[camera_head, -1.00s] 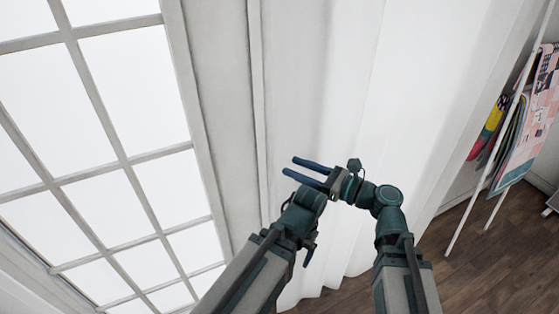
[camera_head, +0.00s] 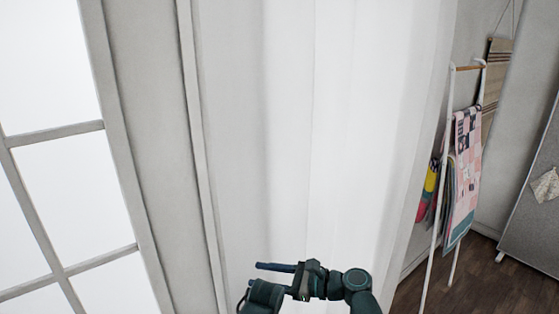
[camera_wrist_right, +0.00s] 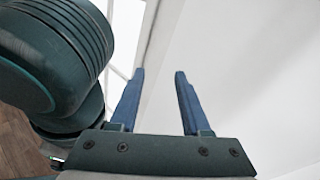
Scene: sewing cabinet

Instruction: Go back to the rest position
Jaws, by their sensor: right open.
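My right gripper (camera_head: 264,268) shows low in the head view, its blue fingers pointing left in front of a white curtain (camera_head: 330,130). In the right wrist view, my right gripper (camera_wrist_right: 159,75) has its two blue fingers well apart with nothing between them. The wrist of my left arm (camera_head: 264,294) is at the bottom edge of the head view, just below the right fingers. My left gripper's fingers are out of the frame. A dark green rounded arm link fills the left of the right wrist view, close beside the right gripper.
A paned window (camera_head: 60,265) and its pale frame stand at the left. A white rack (camera_head: 435,225) with hanging fabrics (camera_head: 467,165) stands at the right on a brown wood floor (camera_head: 480,280). A grey board (camera_head: 535,215) is at the far right.

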